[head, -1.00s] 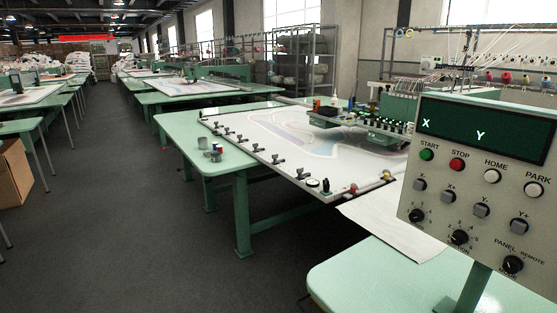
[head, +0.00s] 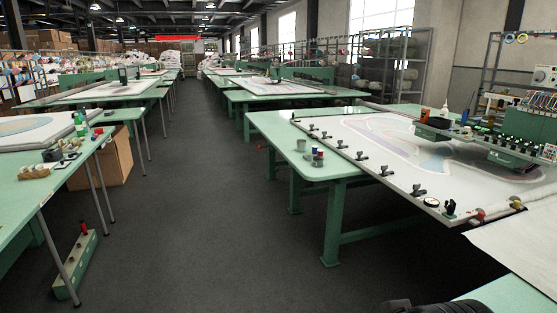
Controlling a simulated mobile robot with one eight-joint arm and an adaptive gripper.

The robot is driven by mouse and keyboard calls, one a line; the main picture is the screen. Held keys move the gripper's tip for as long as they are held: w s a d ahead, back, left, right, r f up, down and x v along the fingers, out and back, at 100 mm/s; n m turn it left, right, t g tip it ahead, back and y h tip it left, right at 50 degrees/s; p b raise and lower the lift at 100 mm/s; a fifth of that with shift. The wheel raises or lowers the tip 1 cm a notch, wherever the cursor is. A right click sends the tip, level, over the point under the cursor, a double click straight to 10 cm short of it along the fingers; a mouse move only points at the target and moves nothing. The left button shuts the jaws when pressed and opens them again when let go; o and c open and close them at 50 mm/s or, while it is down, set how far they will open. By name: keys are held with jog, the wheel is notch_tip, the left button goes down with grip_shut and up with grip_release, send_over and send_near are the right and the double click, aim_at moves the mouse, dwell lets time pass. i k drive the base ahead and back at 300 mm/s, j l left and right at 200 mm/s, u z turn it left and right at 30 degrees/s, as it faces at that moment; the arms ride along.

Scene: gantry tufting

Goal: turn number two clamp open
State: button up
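A row of several black clamps runs along the near left edge of a white tufting frame (head: 372,178) on the green table at right. One clamp (head: 418,191) is near the front corner, another clamp (head: 386,170) is behind it, then a further clamp (head: 360,155), and smaller ones follow toward the far end. I can read no numbers on them, so I cannot tell which is number two. Whether each is open or closed is too small to tell. My gripper is not recognisable in view; only a dark ribbed shape shows at the bottom edge.
A grey cup (head: 301,145) and small spools (head: 318,158) stand on the green table (head: 275,130) beside the frame. A round gauge (head: 431,202) and a black knob (head: 450,208) sit at its front corner. A cardboard box (head: 105,160) stands left. The grey aisle floor (head: 215,220) is clear.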

aim_at(384, 168)
jog(key=i+j, duration=0.2)
jog(key=i, duration=0.25)
jog(key=i+j+z, duration=0.15)
jog(key=i, duration=0.3)
jog(key=i+j, duration=0.3)
jog(key=i, duration=0.15)
jog(key=i+j+z, duration=0.1)
jog(key=i+j, duration=0.15)
jog(key=i, duration=0.2)
jog(key=i+l+z, duration=0.55)
jog(key=z, duration=0.25)
jog(key=i+z, duration=0.8)
jog(key=i+l, duration=0.25)
jog(key=i, duration=0.15)
jog(key=j+u, duration=0.05)
